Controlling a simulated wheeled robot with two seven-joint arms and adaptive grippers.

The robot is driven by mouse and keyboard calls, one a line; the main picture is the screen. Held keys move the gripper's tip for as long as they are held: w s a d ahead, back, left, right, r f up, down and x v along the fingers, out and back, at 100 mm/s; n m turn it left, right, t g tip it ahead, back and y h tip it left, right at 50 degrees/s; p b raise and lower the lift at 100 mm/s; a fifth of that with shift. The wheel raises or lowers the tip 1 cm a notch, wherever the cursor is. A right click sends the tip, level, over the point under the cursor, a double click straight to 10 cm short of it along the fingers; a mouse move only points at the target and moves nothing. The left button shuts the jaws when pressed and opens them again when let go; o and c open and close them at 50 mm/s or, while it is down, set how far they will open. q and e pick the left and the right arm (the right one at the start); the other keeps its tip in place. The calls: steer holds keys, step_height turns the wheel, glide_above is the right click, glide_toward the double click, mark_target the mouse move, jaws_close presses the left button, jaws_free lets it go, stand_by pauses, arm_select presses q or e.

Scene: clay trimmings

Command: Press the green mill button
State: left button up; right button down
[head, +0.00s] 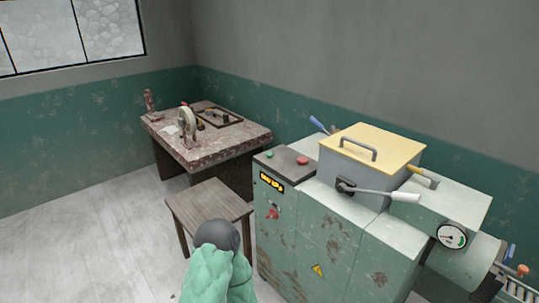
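The green mill button (269,155) sits at the left of the dark panel on top of the pale green mill (328,235). A red button (303,160) sits on the same panel, to its right. I cannot tell whether the green button is pressed in. The hopper's yellow lid (390,142) is down. Neither of my grippers is in the head view.
A lever with a white handle (405,196) sticks out by the hopper. A worn bench (215,150) with tools stands behind. Floor at left is clear.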

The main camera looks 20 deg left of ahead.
arm_select(q)
jaws_close()
stand_by(1.1)
